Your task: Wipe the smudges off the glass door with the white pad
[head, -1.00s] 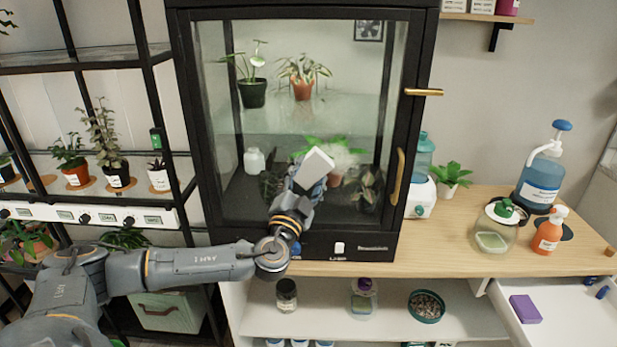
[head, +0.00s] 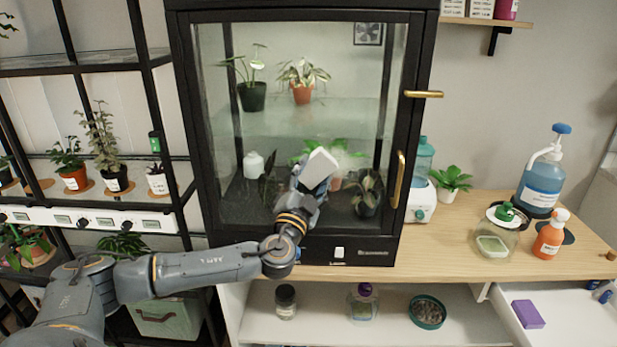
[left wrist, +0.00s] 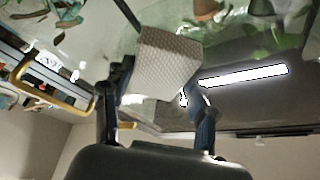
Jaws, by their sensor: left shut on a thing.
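The glass door (head: 300,205) of the black cabinet is closed, with plants visible behind it. A hazy patch shows on the glass around mid-height. My left gripper (head: 315,176) is in front of the lower middle of the door, shut on the white pad (head: 320,163). In the left wrist view the textured pad (left wrist: 166,62) sits between the two fingers (left wrist: 158,105), with the glass close beyond it. I cannot tell whether the pad touches the glass. My right gripper is not in view.
Brass handles (head: 398,178) stick out at the door's right side. On the wooden counter to the right stand a blue pump bottle (head: 540,178), a glass jar (head: 495,232) and an orange spray bottle (head: 549,238). A black plant shelf (head: 90,66) stands left. A drawer (head: 570,310) is open at lower right.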

